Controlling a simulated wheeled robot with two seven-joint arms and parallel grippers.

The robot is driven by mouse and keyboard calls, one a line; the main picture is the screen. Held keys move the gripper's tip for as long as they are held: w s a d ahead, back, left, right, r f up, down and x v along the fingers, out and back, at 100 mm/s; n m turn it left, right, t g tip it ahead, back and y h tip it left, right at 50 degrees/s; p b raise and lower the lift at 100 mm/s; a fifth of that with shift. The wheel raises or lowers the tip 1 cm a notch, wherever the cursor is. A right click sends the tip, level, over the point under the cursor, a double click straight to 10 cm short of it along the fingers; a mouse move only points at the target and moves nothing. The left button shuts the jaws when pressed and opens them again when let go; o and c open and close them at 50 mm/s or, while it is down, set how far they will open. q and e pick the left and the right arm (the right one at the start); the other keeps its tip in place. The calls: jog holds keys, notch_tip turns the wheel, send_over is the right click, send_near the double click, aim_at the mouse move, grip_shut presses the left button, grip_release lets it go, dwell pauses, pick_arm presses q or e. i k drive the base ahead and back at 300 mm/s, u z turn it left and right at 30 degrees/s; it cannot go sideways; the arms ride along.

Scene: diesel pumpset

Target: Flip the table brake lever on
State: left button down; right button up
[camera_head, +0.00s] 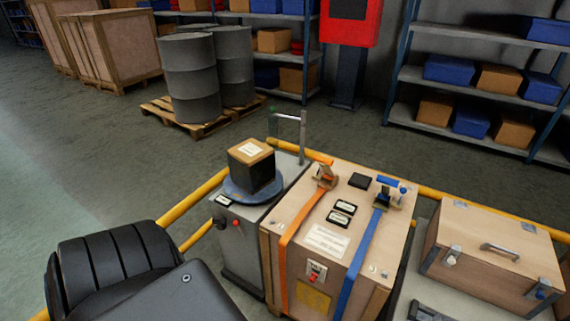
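A dark box with a tan top (251,163) sits on a round blue-grey turntable (268,193) on top of a grey pedestal (243,262). A small red knob (236,222) and a white label (223,200) are on the pedestal's front left. A red switch or lever (316,271) on a pale plate is on the front of the wooden crate. A thin metal post with a crossbar (302,130) stands behind the turntable. I cannot tell which part is the table brake lever or its position. Neither gripper is in view.
The wooden crate (328,238) with orange and blue straps adjoins the pedestal. A wooden chest (492,250) stands at right. Yellow rails (190,201) run around the stand. Barrels (191,78) on a pallet and shelves (480,75) are behind. Open floor lies at left.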

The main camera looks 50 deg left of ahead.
aim_at(235, 222)
jog(key=z, duration=0.9)
jog(key=k, duration=1.1)
jog(key=u, duration=1.35)
jog(key=i, duration=0.5)
jog(key=u, duration=0.05)
